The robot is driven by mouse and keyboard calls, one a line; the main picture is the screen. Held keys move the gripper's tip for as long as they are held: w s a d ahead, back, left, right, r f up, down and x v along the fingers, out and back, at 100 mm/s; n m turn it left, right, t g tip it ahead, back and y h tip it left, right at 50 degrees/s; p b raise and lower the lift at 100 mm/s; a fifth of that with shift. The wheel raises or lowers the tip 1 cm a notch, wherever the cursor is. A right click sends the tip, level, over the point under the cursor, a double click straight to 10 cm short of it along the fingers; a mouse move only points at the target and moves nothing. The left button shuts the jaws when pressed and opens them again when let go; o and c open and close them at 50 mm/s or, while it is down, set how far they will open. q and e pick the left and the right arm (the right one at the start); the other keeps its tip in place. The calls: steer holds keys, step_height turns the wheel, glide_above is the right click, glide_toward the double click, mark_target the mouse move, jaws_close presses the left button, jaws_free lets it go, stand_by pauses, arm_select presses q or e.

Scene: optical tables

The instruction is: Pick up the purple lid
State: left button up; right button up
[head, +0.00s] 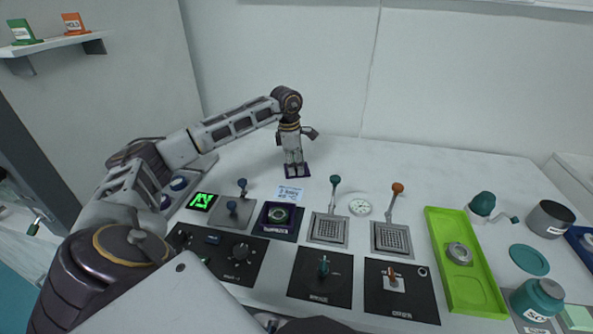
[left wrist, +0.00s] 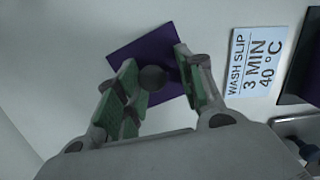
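The purple lid (head: 305,172) is a flat dark purple square on the white table, mostly below my left gripper in the head view. In the left wrist view the lid (left wrist: 147,45) lies under the fingers, and its dark round knob (left wrist: 152,78) shows between them. My left gripper (head: 293,164) points straight down over the lid. In the left wrist view its green-padded fingers (left wrist: 157,75) are apart, with a visible gap on the knob's right side. Whether the left finger touches the knob I cannot tell. My right gripper is not in view.
A wash slip card (head: 292,194) lies just in front of the lid. A purple-rimmed square holder (head: 278,217) stands nearer. Strainer-like racks with upright levers (head: 328,228) and a green tray (head: 440,235) are to the right. The table behind the lid is clear.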

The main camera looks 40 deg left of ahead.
arm_select(q)
steer(key=shift+f, duration=0.3)
steer(key=c, duration=0.4)
steer(key=shift+s, duration=0.1)
jaws_close()
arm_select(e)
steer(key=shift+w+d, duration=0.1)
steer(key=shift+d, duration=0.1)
arm_select(q)
steer(key=shift+f, duration=0.1)
steer(key=shift+r, duration=0.8)
step_height(320, 180, up, 7)
steer(key=shift+r+p, duration=0.15)
steer(key=shift+p, duration=0.4)
steer(key=shift+r, duration=0.75)
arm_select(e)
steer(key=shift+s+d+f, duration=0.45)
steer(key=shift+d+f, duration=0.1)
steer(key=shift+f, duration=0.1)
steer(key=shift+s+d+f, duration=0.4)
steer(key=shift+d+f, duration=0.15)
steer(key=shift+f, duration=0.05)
